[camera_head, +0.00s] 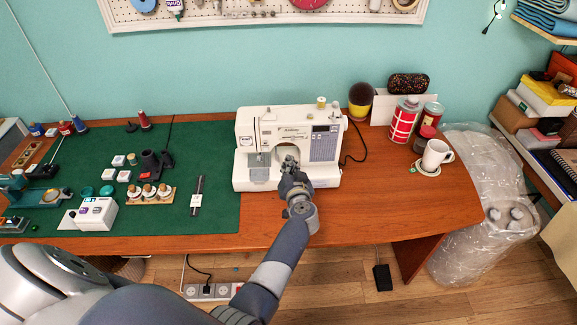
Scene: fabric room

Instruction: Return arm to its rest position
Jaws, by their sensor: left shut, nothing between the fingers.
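My left arm comes in from the lower left and reaches up over the front edge of the wooden table (375,220). Its gripper (290,162) is shut and empty. It appears in front of the white sewing machine (262,125) and covers part of the machine's middle and base. I cannot tell whether it touches the machine. My right gripper is not in view.
A green mat (218,208) with several small items lies left of the machine. The table front right of my arm is clear.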

